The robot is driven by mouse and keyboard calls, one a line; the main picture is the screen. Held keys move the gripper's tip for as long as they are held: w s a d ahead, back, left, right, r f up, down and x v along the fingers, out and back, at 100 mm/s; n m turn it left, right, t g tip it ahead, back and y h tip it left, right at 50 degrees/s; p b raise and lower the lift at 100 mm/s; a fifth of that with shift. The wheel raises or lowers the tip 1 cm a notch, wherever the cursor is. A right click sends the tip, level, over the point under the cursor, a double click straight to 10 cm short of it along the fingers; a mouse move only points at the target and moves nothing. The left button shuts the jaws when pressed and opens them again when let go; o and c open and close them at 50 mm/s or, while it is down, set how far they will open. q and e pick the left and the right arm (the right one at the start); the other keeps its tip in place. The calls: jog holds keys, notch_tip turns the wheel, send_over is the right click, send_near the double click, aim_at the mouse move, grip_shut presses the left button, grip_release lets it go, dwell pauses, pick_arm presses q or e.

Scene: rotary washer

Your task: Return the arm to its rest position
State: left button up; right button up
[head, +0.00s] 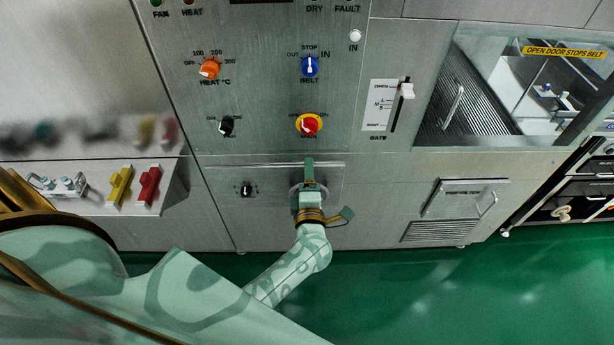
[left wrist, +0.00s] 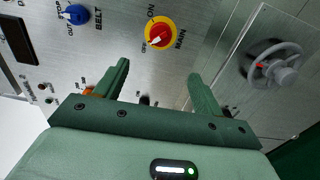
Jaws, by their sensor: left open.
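My left gripper (head: 328,188) is in front of the machine's lower panel in the head view, below the red-and-yellow main switch (head: 309,124). In the left wrist view, my left gripper (left wrist: 160,82) has its two dark green fingers spread apart with nothing between them. The main switch (left wrist: 160,34) shows beyond the fingertips, apart from them. A grey handwheel (left wrist: 274,66) is to the right of the fingers. In the head view the wheel is mostly hidden behind my gripper. My left arm comes in from the lower left. My right gripper is in neither view.
The steel panel carries an orange heat knob (head: 209,68), a blue belt knob (head: 310,66), a black knob (head: 227,125) and a gate slider (head: 406,92). Yellow (head: 120,184) and red (head: 149,185) handles are at left. The green floor (head: 480,295) is clear at lower right.

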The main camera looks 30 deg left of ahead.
pick_arm(q)
jog(key=shift+w, duration=0.15)
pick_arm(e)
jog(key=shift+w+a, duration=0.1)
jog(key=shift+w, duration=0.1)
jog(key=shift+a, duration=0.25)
